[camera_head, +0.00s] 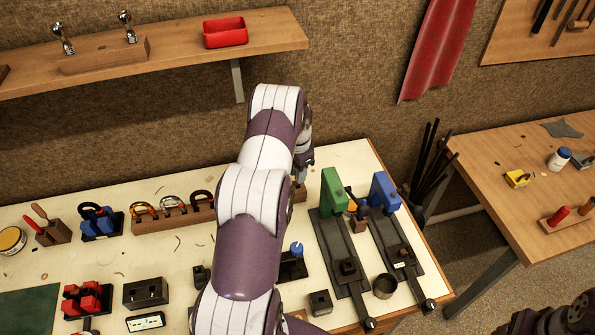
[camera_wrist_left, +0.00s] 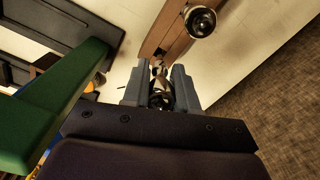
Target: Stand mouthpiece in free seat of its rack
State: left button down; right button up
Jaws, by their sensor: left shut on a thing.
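My left gripper (camera_wrist_left: 160,90) is shut on a small metallic mouthpiece (camera_wrist_left: 159,98), mostly hidden between the fingers in the left wrist view. The wooden rack (camera_wrist_left: 167,32) lies just beyond the fingertips. Another silver mouthpiece (camera_wrist_left: 200,20) stands in that rack, to the right of the held one. Whether the held piece touches the rack, I cannot tell. In the head view my left gripper (camera_head: 304,158) is at the back edge of the bench, and my arm hides most of the rack (camera_head: 300,192).
A green block (camera_head: 334,192) and a blue block (camera_head: 384,190) stand on dark fixtures right of my gripper. A wooden holder with coloured loops (camera_head: 170,222) is to the left. A shelf (camera_head: 180,58) carries a red tray (camera_head: 225,32) and another block with two silver pieces.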

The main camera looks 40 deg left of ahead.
dwell(1.0)
pick_arm(q)
jog(key=shift+f+b, duration=1.7)
jog(key=shift+f, duration=0.1)
jog(key=c, duration=0.8)
grip_release()
notch_tip(320, 180, up, 6)
jog(key=b, duration=0.2)
jog(key=shift+r+b, duration=0.1)
jog(key=shift+b, duration=0.2)
notch_tip(320, 180, up, 5)
jog(key=shift+f+p, duration=0.1)
jog(key=shift+p, duration=0.35)
jog(key=shift+r+p, duration=0.95)
jog(key=shift+f, duration=0.1)
